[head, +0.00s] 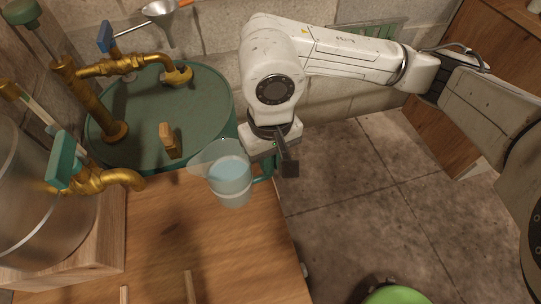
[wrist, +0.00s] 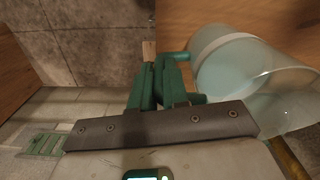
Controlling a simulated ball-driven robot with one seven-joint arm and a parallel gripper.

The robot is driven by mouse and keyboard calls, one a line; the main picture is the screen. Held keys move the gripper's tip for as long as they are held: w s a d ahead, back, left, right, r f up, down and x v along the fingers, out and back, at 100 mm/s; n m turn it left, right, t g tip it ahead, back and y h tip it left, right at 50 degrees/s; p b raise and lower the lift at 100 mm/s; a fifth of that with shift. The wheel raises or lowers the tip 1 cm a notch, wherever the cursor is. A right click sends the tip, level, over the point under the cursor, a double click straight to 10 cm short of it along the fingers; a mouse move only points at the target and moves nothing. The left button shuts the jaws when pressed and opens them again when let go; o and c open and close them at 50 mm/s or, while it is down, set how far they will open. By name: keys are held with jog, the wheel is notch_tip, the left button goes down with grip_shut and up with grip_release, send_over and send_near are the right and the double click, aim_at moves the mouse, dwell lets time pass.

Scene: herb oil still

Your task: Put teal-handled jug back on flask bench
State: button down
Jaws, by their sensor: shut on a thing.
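The teal-handled jug (head: 233,184) is clear and holds pale bluish liquid. It appears upright at the right edge of the wooden bench (head: 200,240); I cannot tell if its base touches the wood. My gripper (head: 277,166) is at the jug's right side, shut on its teal handle. In the wrist view the gripper (wrist: 168,85) has its fingers at the handle, and the jug (wrist: 255,75) extends to the right. The grip itself is partly hidden in the head view.
A green round drum (head: 205,115) with brass taps (head: 125,66) stands behind the bench. A metal funnel (head: 160,20) is at the back. A green round object (head: 397,295) is on the floor. Open stone floor (head: 370,200) lies right.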

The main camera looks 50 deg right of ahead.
jog(key=shift+f+b, duration=0.2)
jog(key=shift+b, duration=0.1)
jog(key=c, duration=1.1)
grip_release()
jog(key=shift+r, duration=0.15)
jog(key=shift+r+p, duration=0.2)
jog(key=shift+p, duration=0.25)
notch_tip(320, 180, up, 12)
jog(key=shift+f+b, duration=0.15)
jog(key=shift+b, duration=0.2)
